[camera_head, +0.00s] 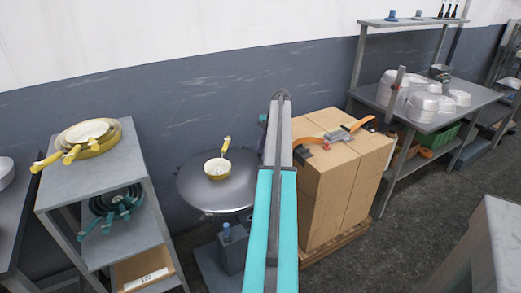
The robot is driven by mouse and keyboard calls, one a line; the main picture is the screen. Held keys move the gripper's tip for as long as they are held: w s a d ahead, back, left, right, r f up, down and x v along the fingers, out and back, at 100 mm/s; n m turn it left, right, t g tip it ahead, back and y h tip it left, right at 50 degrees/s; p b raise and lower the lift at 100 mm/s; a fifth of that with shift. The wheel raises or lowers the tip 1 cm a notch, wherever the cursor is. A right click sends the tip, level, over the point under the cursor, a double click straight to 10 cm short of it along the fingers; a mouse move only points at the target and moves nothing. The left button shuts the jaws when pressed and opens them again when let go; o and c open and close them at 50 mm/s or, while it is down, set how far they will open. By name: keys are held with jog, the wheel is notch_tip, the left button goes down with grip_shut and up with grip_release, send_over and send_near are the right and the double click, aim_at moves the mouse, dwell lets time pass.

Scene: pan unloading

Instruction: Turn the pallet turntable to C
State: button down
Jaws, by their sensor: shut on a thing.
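A round dark grey disc (192,186), which looks like the turntable, stands left of centre. A small yellow pan (216,169) with a cream inside sits on it, its handle pointing up and slightly right. A small pale mark shows at the disc's front edge, but no letter C is readable. The disc's right edge runs close to my teal and grey arm, which covers the middle of the view. My gripper is not visible; the far end of my arm hides that area.
A grey shelf (100,170) with yellow pans (90,138) and teal pans (118,202) is left. A metal table with white dishes (422,104) is far right.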

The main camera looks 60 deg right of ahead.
jog(key=shift+d+f, duration=0.1)
jog(key=shift+f, duration=0.05)
jog(key=c, duration=1.5)
grip_release()
jog(key=shift+c, duration=0.2)
jog(key=shift+w, duration=0.1)
